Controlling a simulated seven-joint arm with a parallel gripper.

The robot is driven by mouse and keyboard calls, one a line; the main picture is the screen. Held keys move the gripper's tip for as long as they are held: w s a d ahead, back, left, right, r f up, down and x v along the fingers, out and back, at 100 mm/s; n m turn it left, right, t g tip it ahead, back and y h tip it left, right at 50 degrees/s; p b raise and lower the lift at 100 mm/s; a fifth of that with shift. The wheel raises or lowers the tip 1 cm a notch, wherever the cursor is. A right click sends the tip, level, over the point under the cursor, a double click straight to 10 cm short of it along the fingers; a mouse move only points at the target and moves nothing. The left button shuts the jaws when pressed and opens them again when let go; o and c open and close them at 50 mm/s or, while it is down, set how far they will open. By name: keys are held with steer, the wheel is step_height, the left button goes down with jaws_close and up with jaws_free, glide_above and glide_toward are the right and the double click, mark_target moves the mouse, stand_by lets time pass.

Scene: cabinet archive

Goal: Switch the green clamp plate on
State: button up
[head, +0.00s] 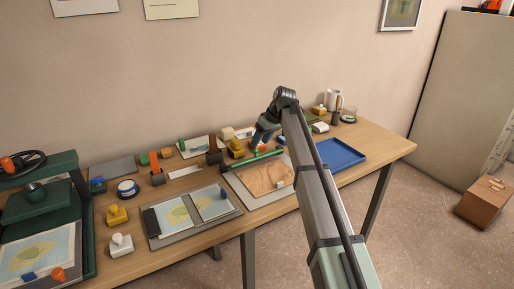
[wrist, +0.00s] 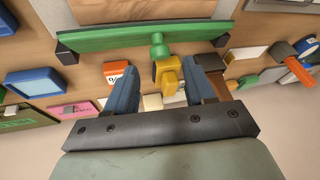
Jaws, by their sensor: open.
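The green clamp plate (wrist: 110,39) is a long green bar across the top of the wrist view, with a round green knob (wrist: 159,50) near its middle and dark end blocks. In the head view the green bar (head: 260,160) lies along the back of a board with a brown sheet (head: 262,178). My gripper (head: 260,140) is above the table behind the bar. In the wrist view its two blue fingers (wrist: 167,70) are apart, with a yellow object (wrist: 168,76) showing between them. The knob shows just beyond the fingertips, apart from them. I cannot tell the exact gap.
A blue tray (head: 338,155) lies right of the board. A grey board with maps (head: 190,215) and a dark green press (head: 40,205) are to the left. Several stamps and small blocks crowd the back edge. A mug (head: 334,98) stands at the far right.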

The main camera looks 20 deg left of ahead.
steer(key=shift+x, duration=2.25)
